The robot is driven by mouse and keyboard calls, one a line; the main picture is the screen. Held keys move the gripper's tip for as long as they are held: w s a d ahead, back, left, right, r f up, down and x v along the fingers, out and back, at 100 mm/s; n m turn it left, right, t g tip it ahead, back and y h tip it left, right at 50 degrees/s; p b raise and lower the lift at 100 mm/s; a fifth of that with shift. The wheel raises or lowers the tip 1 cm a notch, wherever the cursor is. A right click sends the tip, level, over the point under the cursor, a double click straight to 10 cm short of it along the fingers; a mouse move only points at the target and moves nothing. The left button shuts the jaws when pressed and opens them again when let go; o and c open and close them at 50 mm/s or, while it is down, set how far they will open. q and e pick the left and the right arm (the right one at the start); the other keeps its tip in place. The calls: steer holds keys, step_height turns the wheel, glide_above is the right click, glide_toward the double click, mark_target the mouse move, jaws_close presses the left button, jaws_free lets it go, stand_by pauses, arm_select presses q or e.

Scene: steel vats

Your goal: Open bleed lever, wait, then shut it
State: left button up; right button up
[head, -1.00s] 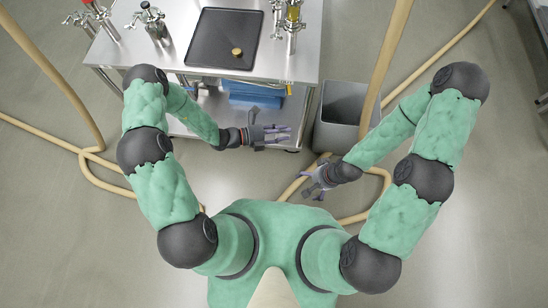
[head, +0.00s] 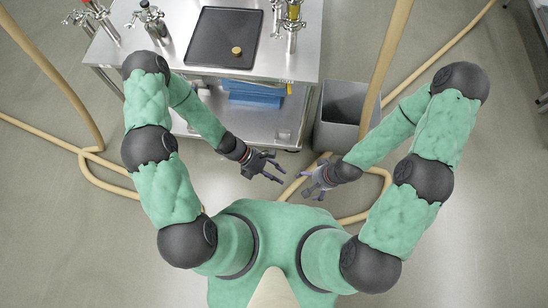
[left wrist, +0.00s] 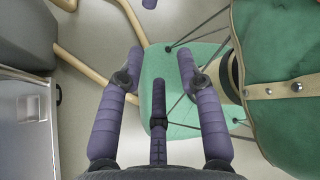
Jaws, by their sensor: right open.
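Steel fittings stand on the steel table (head: 275,65): one with a red part (head: 104,20) at the far left, one with a dark top (head: 152,20) beside it, and one with a yellow section (head: 291,18) at the right. Which part is the bleed lever is too small to tell. My left gripper (head: 272,168) is open and empty, below the table's front edge and well away from the fittings. Its spread purple fingers fill the left wrist view (left wrist: 160,66). My right gripper (head: 308,186) is open and empty close to its right.
A black tray (head: 215,53) with a small round tan piece (head: 237,50) lies on the table. A blue item (head: 253,93) sits on the shelf below. A grey bin (head: 343,112) stands right of the table. Tan hoses (head: 389,60) cross the floor.

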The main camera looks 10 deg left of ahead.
arm_select(q)
steer(key=shift+s+a+f+m+g+y, duration=0.3)
steer(key=shift+s+a+m+y, duration=0.1)
steer(key=shift+s+m, duration=0.35)
steer(key=shift+w, duration=0.15)
steer(key=s+a+f+m+y, duration=0.1)
steer(key=s+a+m+y, duration=0.3)
steer(key=m, duration=0.7)
steer(key=w+m+t, duration=0.1)
steer(key=m, duration=0.2)
steer(key=w+a+r+m+t+y, duration=0.1)
steer(key=w+m, duration=0.1)
steer(key=m, duration=0.1)
steer(key=w+r+m+t+p, duration=0.1)
steer(key=m, duration=0.2)
steer(key=shift+w+a+t+y, duration=0.2)
steer(key=shift+a+t+y, duration=0.15)
steer(key=shift+t+y, duration=0.05)
